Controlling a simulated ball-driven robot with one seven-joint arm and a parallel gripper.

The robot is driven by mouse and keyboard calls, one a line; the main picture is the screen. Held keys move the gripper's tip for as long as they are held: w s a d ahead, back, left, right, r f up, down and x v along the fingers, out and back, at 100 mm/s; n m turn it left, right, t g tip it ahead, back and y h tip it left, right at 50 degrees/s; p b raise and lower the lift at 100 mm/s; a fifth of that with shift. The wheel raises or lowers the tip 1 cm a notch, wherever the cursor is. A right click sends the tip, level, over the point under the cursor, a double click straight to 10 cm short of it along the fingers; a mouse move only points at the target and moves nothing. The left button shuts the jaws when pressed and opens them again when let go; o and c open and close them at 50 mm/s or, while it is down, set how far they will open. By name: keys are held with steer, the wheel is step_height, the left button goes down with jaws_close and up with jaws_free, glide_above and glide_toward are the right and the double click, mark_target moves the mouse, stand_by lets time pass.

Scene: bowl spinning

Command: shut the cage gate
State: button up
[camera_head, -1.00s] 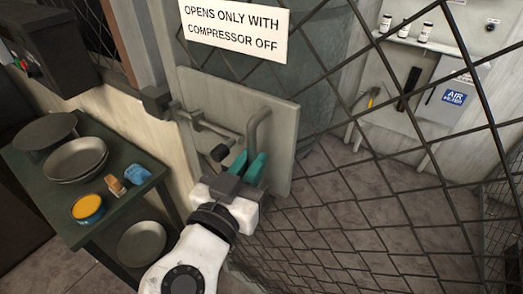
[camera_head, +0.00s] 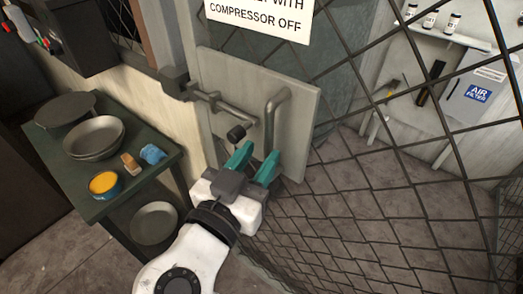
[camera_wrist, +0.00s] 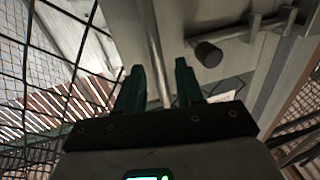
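The cage gate (camera_head: 385,215) is dark wire mesh with a pale metal plate (camera_head: 303,130). The plate's left edge appears close against the post. A sliding bolt (camera_head: 228,108) with a black knob (camera_head: 236,133) lies across the plate and reaches toward a dark bracket (camera_head: 176,84) on the post; whether it is seated I cannot tell. A bent grey pull handle (camera_head: 271,112) stands on the plate. My gripper (camera_head: 253,160) has teal fingers spread apart at the handle's lower part. In the wrist view, the handle (camera_wrist: 150,40) runs between the fingers with a gap showing beside it.
A dark table (camera_head: 55,150) at left holds pans (camera_head: 95,137), a yellow-topped tin (camera_head: 104,184), a brush (camera_head: 131,164) and a blue cloth (camera_head: 152,153). A sign (camera_head: 260,20) hangs above the plate. Shelves and an air filter box (camera_head: 478,95) stand behind the mesh.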

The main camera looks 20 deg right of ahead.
steer(key=b+v, duration=0.1)
steer(key=v, duration=0.7)
steer(key=shift+s+a, duration=0.15)
steer(key=shift+a, duration=0.05)
